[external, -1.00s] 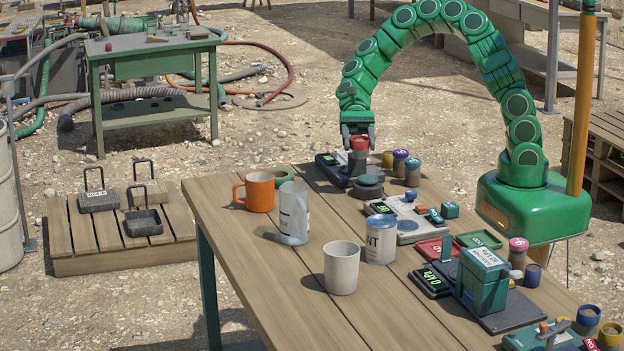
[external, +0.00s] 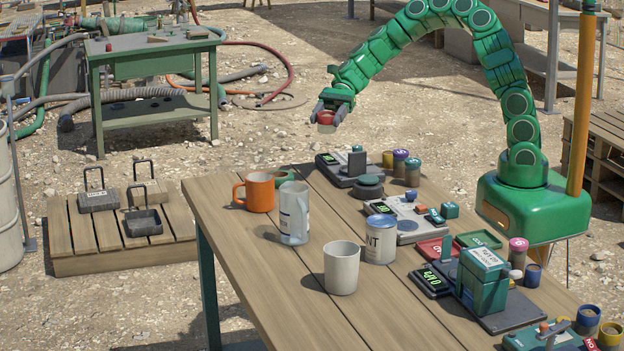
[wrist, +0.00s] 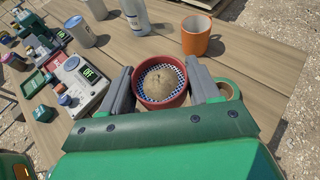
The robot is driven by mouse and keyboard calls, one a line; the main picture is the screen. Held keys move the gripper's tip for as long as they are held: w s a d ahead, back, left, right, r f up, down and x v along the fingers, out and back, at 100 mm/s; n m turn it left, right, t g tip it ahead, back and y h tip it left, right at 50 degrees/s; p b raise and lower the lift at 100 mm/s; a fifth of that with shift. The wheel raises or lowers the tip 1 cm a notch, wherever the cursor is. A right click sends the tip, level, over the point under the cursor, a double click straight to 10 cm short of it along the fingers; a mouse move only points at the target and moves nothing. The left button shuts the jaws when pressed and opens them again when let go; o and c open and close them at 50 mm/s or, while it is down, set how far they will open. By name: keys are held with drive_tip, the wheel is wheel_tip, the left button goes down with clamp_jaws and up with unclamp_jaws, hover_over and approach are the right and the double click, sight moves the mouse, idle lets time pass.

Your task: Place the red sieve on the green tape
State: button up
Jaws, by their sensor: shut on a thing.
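The red sieve (external: 326,118) is in my gripper (external: 328,109), in the air above the far edge of the table. The wrist view shows the sieve (wrist: 160,103) from above, between the two grey fingers, with a checkered mesh and a sandy brown patch in its middle. My gripper (wrist: 162,85) is shut on its sides. The green tape (external: 280,177) is a ring lying on the table's far left part, behind the orange mug. In the wrist view the tape (wrist: 236,90) is just right of the sieve, partly hidden by the right finger.
A dark scale (external: 340,170), a round dark weight (external: 368,187) and several small jars are to the right.

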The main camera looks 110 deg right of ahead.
drive_tip(key=w+d+f, duration=0.1)
drive_tip(key=w+f, duration=0.1)
drive_tip(key=w, duration=0.2)
drive_tip(key=w+d+f, duration=0.1)
drive_tip(key=w+f, duration=0.2)
drive_tip(key=w+d+f, duration=0.2)
drive_tip(key=w+f, duration=0.1)
drive_tip(key=w, duration=0.1)
drive_tip(key=shift+w+f, duration=0.2)
drive_tip(key=shift+w, duration=0.1)
drive_tip(key=shift+w+d+f, duration=0.2)
drive_tip(key=shift+w+f, duration=0.3)
drive_tip(key=shift+f, duration=1.7)
drive_tip(key=o, duration=1.1)
drive_tip(key=shift+f, duration=0.1)
